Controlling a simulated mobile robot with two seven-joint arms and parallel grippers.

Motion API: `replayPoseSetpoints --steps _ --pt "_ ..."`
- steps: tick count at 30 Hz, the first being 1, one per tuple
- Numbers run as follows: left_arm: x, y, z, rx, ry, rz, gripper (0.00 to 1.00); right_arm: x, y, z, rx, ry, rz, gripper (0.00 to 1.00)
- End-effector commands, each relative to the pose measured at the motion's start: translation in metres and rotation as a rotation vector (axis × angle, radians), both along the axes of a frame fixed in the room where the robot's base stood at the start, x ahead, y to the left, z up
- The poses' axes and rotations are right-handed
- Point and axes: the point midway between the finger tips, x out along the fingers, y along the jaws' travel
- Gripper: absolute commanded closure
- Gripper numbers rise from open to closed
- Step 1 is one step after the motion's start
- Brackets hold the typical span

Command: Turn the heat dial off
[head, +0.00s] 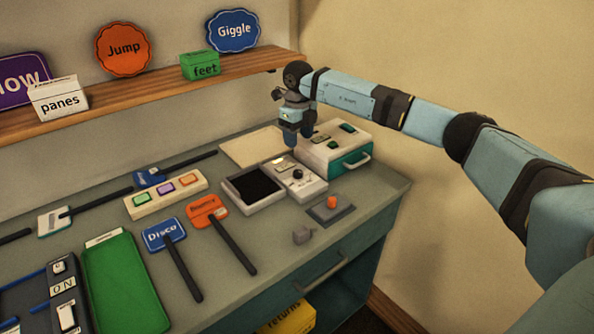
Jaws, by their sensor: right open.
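A box with a black panel (254,186) stands at the right part of the counter, with a small dark round dial (297,174) on its pale right section. I cannot read a heat label or the dial's setting. My right gripper (297,136) points down above the back of this box, near the teal box, with its fingers open and nothing seen between them. It looks apart from the dial. My left gripper is not in view.
A teal box with a pale top (333,142) stands just behind right. Paddle signs "Disco" (165,235) and an orange one (207,211) lie left. A shelf (150,90) runs above.

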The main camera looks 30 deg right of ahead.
Motion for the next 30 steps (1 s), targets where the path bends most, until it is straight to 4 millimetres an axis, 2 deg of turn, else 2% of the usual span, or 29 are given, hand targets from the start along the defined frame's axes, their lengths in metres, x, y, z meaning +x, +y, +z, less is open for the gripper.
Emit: replayPoseSetpoints --steps 9,15,21,29,30 --pt "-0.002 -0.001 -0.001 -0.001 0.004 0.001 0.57 -0.001 0.001 -0.07 0.002 0.003 0.002 0.43" --pt "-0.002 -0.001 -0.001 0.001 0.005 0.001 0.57 0.0 0.002 -0.102 0.004 0.001 0.002 0.43" --pt "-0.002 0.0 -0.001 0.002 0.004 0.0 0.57 0.0 0.001 -0.116 0.004 0.0 0.002 0.43" --pt "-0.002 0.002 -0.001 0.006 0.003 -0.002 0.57 0.0 0.001 -0.117 0.003 -0.001 0.002 0.43" --pt "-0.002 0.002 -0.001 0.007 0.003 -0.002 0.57 0.0 0.001 -0.117 0.003 -0.001 0.002 0.45"
